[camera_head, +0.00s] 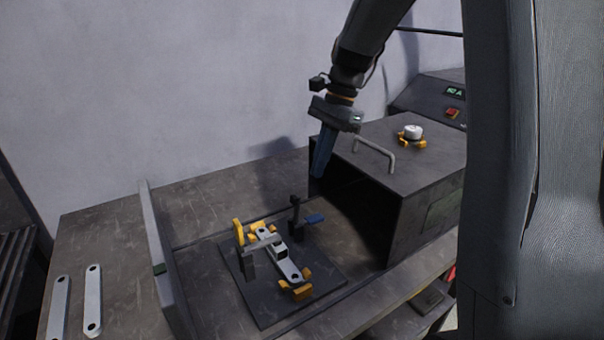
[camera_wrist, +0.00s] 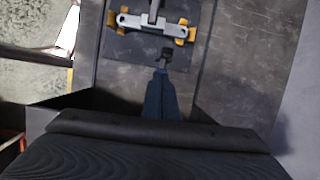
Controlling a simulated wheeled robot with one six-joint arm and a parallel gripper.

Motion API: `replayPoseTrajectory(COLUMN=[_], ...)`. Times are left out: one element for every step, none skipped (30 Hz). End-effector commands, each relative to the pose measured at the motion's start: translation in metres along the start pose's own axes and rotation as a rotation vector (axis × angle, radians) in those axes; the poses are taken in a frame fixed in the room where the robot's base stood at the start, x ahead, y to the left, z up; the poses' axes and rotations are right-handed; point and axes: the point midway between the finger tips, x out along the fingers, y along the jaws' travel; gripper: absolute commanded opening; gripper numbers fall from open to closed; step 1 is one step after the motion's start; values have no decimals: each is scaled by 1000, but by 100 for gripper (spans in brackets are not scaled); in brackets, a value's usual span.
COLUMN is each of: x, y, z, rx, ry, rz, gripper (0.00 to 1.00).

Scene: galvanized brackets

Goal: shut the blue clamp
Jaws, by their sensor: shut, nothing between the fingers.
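The blue clamp (camera_head: 297,225) stands at the right side of the dark fixture plate (camera_head: 260,307). Its dark arm points up, clear of the bracket, and its blue handle (camera_head: 315,219) sticks out low to the right. A galvanized bracket (camera_head: 285,265) lies across the plate between yellow holders. On its other side, a clamp with an upright yellow handle (camera_head: 238,231) has its bar over the bracket. My gripper (camera_head: 318,176) is shut and empty, above and apart from the blue handle. In the wrist view, my blue fingers (camera_wrist: 160,73) point toward the clamp's dark part (camera_wrist: 167,54); the handle is not clearly visible there.
A dark open-fronted housing (camera_head: 430,150) with a grey bar handle (camera_head: 375,154) stands close right of the clamp. A white knob (camera_head: 413,131) on a yellow base sits on top. A low rail (camera_head: 160,260) and two loose brackets (camera_head: 92,300) are left.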

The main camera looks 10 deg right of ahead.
Motion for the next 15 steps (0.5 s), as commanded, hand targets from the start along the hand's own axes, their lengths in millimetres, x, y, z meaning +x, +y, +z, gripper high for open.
replayPoseTrajectory(x=[-6,-8,-8,-9,-9,-8,-8,-8,-8,-8,-8,-8,-7,-5,-2], y=[-3,-4,-6,-6,-6,-6,-6,-5,-5,-5,-5,-5,-5,-5,-5], z=[0,0,0,0,-1,-1,-2,-2,-2,-2,-2,-2,-2,-2,-1], rx=[25,35,44,48,49,50,50,50,50,49,49,49,48,48,47], ry=[-9,-13,-16,-17,-17,-17,-16,-16,-16,-16,-16,-15,-16,-16,-16], rz=[-2,-3,-4,-4,-4,-5,-5,-5,-5,-5,-5,-5,-4,-4,-3], gripper=[0,0,0,0,0,0,0,0,0,0,0,0,0,0,0])
